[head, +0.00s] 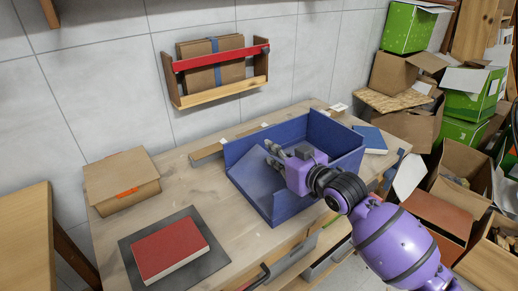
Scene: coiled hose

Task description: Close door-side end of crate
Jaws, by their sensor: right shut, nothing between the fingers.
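A blue crate (340,148) stands on the wooden table. Its back wall and right end stand upright. At its left end a blue panel (256,183) shows, lying low or sloping; I cannot tell its exact angle. No door is in view, so I cannot tell which end is the door-side one. My purple right arm reaches in from the lower right over the front of the crate. My right gripper (270,155) is shut and empty over the inside of the crate, its fingers pointing left. The arm hides part of the front wall and interior. My left gripper is out of view.
A red book (168,250) on a dark mat (220,270) and a cardboard box (122,182) are left of the crate. A blue book (371,139) lies to its right. A wall rack (218,95) hangs behind. Drawers stand open at the table's front. Boxes crowd the right.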

